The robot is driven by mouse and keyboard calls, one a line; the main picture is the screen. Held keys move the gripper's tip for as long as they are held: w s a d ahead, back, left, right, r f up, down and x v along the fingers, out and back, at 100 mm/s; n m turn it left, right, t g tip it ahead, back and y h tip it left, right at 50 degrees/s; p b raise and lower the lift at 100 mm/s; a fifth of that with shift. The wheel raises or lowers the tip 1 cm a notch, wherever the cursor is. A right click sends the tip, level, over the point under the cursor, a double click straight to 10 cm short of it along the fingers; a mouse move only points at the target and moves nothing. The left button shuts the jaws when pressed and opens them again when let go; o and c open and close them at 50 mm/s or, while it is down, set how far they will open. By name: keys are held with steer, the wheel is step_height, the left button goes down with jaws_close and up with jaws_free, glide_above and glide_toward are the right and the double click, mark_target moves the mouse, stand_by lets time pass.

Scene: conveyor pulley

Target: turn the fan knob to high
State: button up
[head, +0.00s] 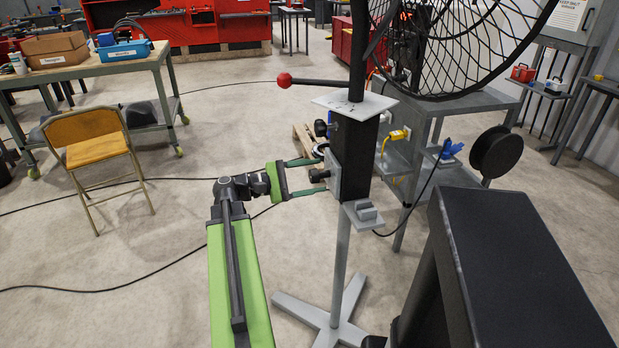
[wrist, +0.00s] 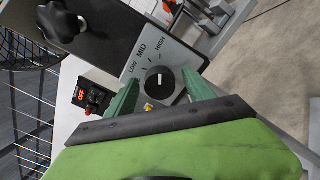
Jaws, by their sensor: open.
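The fan knob (wrist: 160,82) is round and black with a white mark. It sits on a grey plate (wrist: 183,60) labelled LOW, MID and HIGH. The mark runs roughly upright in the wrist view; I cannot tell exactly which label it points at. In the head view the knob (head: 318,175) sticks out left from the control box on the fan's post. My gripper (wrist: 161,80) is open, one green finger on each side of the knob, with no clear contact. In the head view my gripper (head: 321,176) reaches the box from the left.
The caged fan (head: 450,40) is above the box, with a red-tipped lever (head: 284,80) reaching left. A second black knob (head: 321,128) is above the fan knob. A grey cart (head: 440,105) stands behind. A yellow chair (head: 97,150) is left; floor between is mostly clear, with cables.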

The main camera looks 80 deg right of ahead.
steer(key=o, duration=0.7)
steer(key=shift+o, duration=0.2)
steer(key=v, duration=0.7)
